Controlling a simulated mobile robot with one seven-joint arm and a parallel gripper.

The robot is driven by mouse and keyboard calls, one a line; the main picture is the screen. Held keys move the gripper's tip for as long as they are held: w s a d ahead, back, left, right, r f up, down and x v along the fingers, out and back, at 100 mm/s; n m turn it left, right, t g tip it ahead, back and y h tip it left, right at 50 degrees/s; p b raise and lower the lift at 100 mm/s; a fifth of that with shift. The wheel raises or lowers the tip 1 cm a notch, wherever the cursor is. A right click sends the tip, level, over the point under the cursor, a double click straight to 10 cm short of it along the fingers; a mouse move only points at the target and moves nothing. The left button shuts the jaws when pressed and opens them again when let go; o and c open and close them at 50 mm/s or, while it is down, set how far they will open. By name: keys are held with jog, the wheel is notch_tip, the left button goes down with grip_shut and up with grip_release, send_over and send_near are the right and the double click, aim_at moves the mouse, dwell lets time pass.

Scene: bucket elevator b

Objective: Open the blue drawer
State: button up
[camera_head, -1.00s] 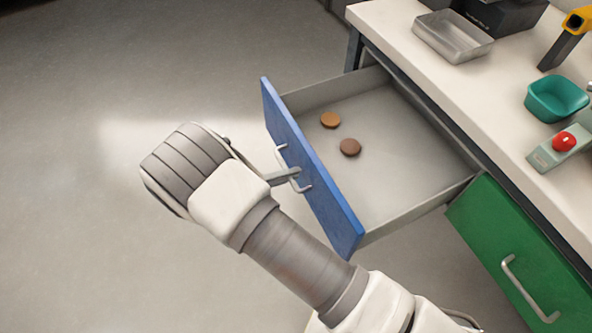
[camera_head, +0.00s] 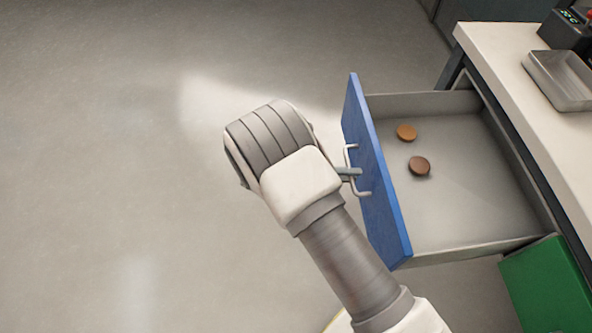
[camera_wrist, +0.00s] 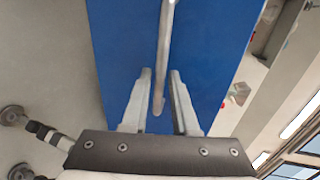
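The blue drawer (camera_head: 376,185) stands pulled out from the bench, its grey inside in plain view in the head view. Its blue front also fills the middle of the wrist view (camera_wrist: 120,45). A pale bar handle (camera_head: 350,158) sits on the front. My gripper (camera_head: 350,173) is at the handle, mostly hidden behind my wrist in the head view. In the wrist view its two fingers (camera_wrist: 160,78) stand apart on either side of the handle bar (camera_wrist: 163,45), with narrow gaps showing between them and the bar.
Two discs, one orange-brown (camera_head: 406,132) and one dark brown (camera_head: 419,166), lie in the drawer. A green drawer front (camera_head: 545,285) is at lower right. A metal tray (camera_head: 560,80) stands on the white benchtop (camera_head: 500,55). The floor at left is clear.

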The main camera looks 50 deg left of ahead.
jog(key=v, duration=1.6)
jog(key=shift+s+p, duration=0.2)
jog(key=shift+p, duration=0.2)
jog(key=shift+a, duration=0.1)
